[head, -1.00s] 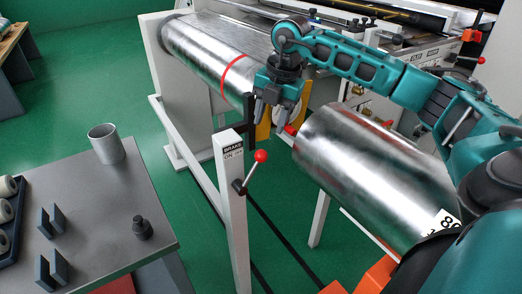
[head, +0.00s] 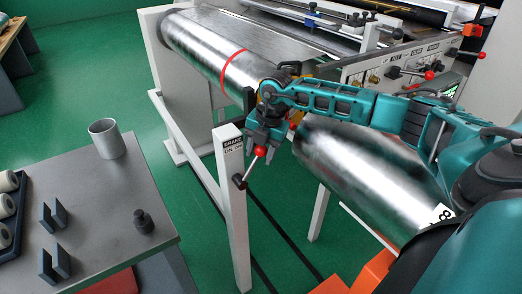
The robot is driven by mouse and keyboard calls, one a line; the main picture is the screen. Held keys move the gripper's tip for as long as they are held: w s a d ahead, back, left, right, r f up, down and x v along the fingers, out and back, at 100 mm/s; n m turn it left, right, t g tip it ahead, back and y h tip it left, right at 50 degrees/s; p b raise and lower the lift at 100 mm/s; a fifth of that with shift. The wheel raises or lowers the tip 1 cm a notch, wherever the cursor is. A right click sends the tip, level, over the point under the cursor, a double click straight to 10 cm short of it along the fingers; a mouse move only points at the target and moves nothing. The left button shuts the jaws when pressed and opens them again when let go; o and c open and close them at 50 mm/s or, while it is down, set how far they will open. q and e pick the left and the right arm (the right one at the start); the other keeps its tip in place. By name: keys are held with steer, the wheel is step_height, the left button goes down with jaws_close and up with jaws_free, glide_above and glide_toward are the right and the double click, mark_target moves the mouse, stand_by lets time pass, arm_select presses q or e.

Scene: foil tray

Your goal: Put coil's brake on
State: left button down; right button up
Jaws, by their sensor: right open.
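The brake lever, a dark rod with a red ball knob (head: 260,151), sticks out from a white post (head: 235,215) in the middle of the head view. A label reading BRAKE ON OFF (head: 233,145) is on the post's top. The lever leans up and to the right. My right gripper (head: 262,147) is open, pointing down, with its fingers at the red knob. I cannot tell whether they touch it. A shiny metal coil (head: 225,60) with a red band lies behind the post. My left gripper is not in view.
A second shiny roll (head: 370,170) lies under my right arm. A grey table (head: 100,190) at left holds a metal cup (head: 106,139), dark brackets (head: 53,217) and a small black weight (head: 143,221). A control panel (head: 400,65) stands at the back right. Green floor lies between table and post.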

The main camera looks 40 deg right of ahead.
steer(key=c, duration=0.4)
jaws_close()
